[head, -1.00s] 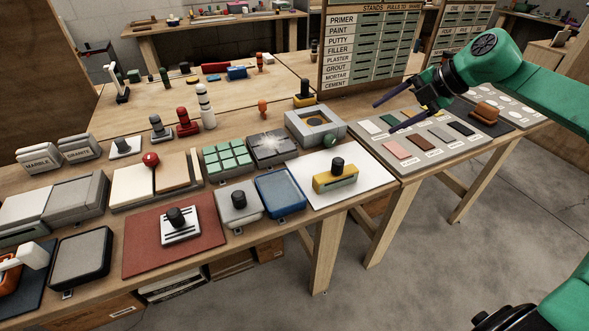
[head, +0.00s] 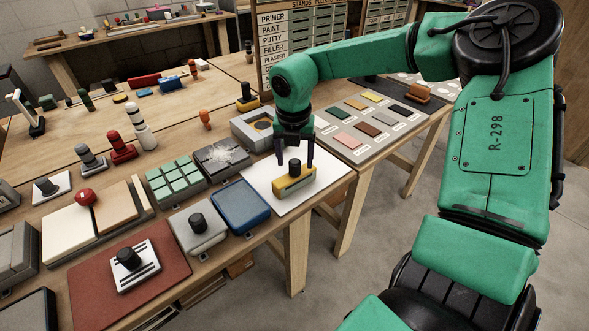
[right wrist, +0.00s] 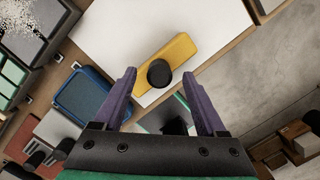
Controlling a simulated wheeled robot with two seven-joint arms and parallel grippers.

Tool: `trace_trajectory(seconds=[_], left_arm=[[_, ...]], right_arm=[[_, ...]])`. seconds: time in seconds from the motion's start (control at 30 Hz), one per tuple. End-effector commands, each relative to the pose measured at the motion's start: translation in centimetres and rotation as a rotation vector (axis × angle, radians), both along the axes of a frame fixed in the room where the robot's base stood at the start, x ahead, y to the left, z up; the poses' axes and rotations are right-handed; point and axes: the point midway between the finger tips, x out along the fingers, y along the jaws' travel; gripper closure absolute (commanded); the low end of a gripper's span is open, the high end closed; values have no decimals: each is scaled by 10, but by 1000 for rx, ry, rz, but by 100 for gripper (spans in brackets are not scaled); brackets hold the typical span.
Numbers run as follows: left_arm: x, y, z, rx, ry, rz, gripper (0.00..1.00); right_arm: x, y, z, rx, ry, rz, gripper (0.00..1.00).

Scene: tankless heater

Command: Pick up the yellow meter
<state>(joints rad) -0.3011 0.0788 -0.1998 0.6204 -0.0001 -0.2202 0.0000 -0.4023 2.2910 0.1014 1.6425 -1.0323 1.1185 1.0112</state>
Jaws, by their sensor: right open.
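The yellow meter (head: 286,190) is a yellow block with a black knob on top. It lies on a white sheet (head: 327,174) near the table's front edge. It also shows in the right wrist view (right wrist: 186,49), where its black knob appears between the fingertips. My right gripper (head: 295,160) is open, pointing down just above the meter, with its dark purple fingers on either side of the knob. The fingers also show in the right wrist view (right wrist: 159,76), with nothing clamped between them. My left gripper is not in view.
A blue tray (head: 241,207) and a grey block with a black knob (head: 198,232) stand left of the sheet. A grey box with a round opening (head: 250,127) is behind it. A sample board (head: 372,122) lies to the right.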

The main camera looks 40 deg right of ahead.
Motion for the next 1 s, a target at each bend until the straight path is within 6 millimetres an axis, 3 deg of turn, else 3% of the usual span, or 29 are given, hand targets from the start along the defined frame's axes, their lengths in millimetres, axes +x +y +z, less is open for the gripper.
trace_trajectory(seconds=[0.1,0.3,0.5,0.87,1.0], left_arm=[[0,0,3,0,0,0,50],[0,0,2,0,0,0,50],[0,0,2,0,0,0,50],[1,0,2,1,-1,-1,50],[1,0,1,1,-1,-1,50]], right_arm=[[1,-2,-14,1,1,-1,26],[2,-2,-16,1,-2,-1,26],[2,-2,-16,0,-1,0,100],[2,-2,-14,0,-3,-1,100],[3,-2,-1,-2,-6,-1,100]])
